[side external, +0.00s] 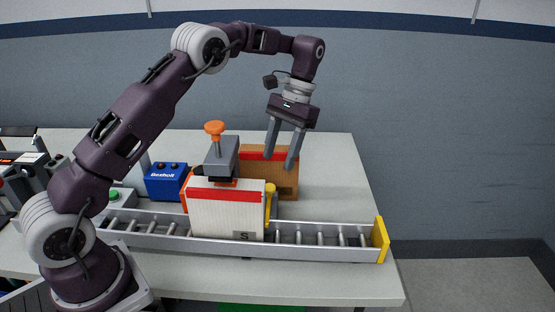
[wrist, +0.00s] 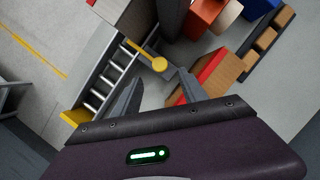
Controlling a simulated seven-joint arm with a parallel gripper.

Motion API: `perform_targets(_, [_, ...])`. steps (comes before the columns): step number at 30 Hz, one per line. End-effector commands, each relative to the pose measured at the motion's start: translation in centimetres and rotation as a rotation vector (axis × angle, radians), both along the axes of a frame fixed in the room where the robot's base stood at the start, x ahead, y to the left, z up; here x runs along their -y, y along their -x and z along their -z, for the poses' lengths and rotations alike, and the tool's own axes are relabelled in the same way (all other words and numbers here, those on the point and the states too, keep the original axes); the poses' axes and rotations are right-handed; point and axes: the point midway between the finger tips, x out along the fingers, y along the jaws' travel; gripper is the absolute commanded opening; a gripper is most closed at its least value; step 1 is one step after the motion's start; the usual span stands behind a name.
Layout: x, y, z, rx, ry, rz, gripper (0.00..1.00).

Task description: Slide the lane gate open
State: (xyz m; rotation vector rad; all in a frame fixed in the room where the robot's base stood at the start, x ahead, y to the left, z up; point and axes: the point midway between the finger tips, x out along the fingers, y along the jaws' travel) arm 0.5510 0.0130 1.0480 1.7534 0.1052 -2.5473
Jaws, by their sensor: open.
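The lane gate appears to be the yellow piece (side external: 270,203) at the right side of a white box on the roller conveyor. In the wrist view it shows as a yellow bar with a round yellow knob (wrist: 159,64) at the conveyor's edge. The white box (side external: 226,212), with a red stripe and an S mark, stands on the rollers and partly hides the gate in the side view. My gripper (side external: 280,163) is open, pointing down, above and behind the conveyor. In the wrist view the knob lies beyond and between the fingertips (wrist: 160,80), apart from them.
A brown box (side external: 287,185) with a red stripe stands behind the conveyor, close to my fingers. An orange-knobbed grey device (side external: 223,158) stands behind the white box, with a blue box (side external: 166,181) to its left. The rollers (side external: 320,234) right of the gate are bare, up to a yellow end stop (side external: 381,239).

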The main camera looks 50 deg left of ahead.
Motion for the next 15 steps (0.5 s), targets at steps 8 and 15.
perform_targets(8, [0.1, 2.7, -0.6, 0.276, -0.186, -0.857, 0.50])
perform_targets(15, [0.0, 3.6, 1.3, 0.326, -0.201, -1.088, 0.50])
